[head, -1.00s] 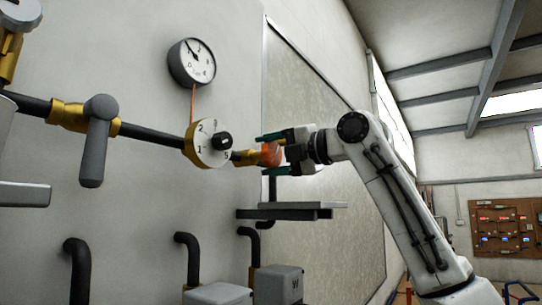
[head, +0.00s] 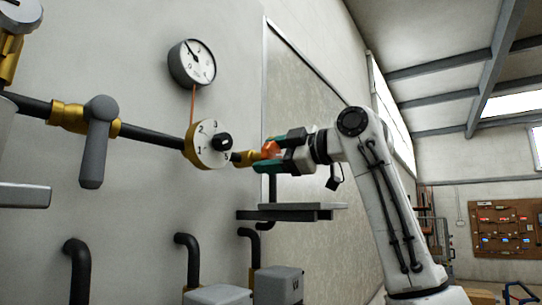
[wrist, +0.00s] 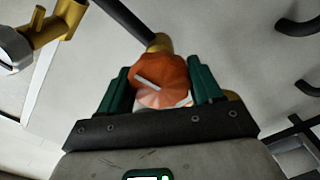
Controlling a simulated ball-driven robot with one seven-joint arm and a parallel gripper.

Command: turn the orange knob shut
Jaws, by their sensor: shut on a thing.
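The orange knob (wrist: 160,80) sits at the end of a brass fitting on the dark pipe. In the wrist view it has a fluted edge and a pale line mark on its face. My gripper (wrist: 158,92) is shut on it, with one green finger on each side. In the head view the orange knob (head: 271,149) is partly hidden by my gripper (head: 272,153), which reaches it from the right. The fingers look tilted there.
Left of the knob is a white numbered dial (head: 207,144) on the same pipe, then a grey lever handle (head: 97,140). A round gauge (head: 192,62) hangs on the wall above. A grey shelf (head: 290,211) juts out below my gripper.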

